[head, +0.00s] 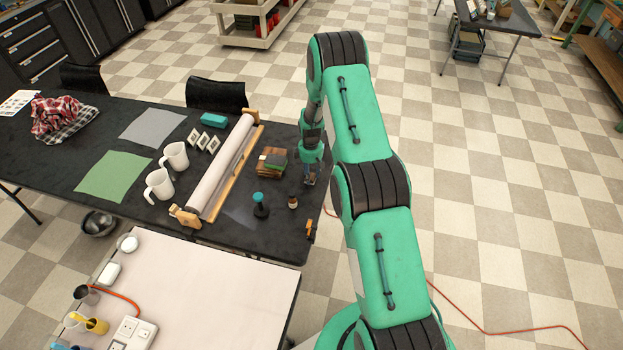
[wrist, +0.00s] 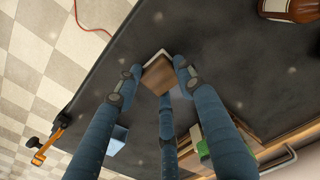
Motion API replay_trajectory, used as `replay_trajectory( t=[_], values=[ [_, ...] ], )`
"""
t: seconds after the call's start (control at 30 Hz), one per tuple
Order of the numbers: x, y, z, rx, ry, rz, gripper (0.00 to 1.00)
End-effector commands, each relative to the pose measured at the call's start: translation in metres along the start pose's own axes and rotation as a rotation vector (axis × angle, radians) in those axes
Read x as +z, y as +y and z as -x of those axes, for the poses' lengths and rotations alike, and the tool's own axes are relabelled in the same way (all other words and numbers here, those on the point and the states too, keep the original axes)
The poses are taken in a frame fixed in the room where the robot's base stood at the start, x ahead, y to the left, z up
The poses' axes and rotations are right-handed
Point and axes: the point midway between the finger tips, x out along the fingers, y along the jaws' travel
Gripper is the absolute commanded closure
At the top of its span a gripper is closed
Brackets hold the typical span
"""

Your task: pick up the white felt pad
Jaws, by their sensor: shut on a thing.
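My gripper (head: 309,178) is low over the right end of the black table (head: 215,117). In the wrist view its blue fingers (wrist: 158,76) are shut around a small brown block-like piece (wrist: 160,73) with a white edge along its top. I cannot tell whether that white edge is the white felt pad, and no separate white felt pad can be made out.
A stack of wooden blocks (head: 269,166) with a green piece stands left of my gripper. A small brown bottle (head: 293,202), a dark bottle with a teal top (head: 260,205) and an orange clamp (head: 310,230) are nearby. The table's right edge is close, with open floor beyond.

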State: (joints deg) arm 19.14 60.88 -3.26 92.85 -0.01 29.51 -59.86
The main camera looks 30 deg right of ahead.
Motion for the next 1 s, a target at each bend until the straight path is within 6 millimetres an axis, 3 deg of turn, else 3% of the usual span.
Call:
replay_trajectory(
  t=[0.37, 0.7, 1.0],
  values=[
    [0.0, 0.001, 0.006, 0.001, 0.001, 0.0, 0.92],
    [-0.001, 0.001, 0.037, 0.002, 0.001, 0.0, 0.92],
    [0.026, -0.043, 0.041, -0.001, -0.001, 0.0, 0.92]
  ],
)
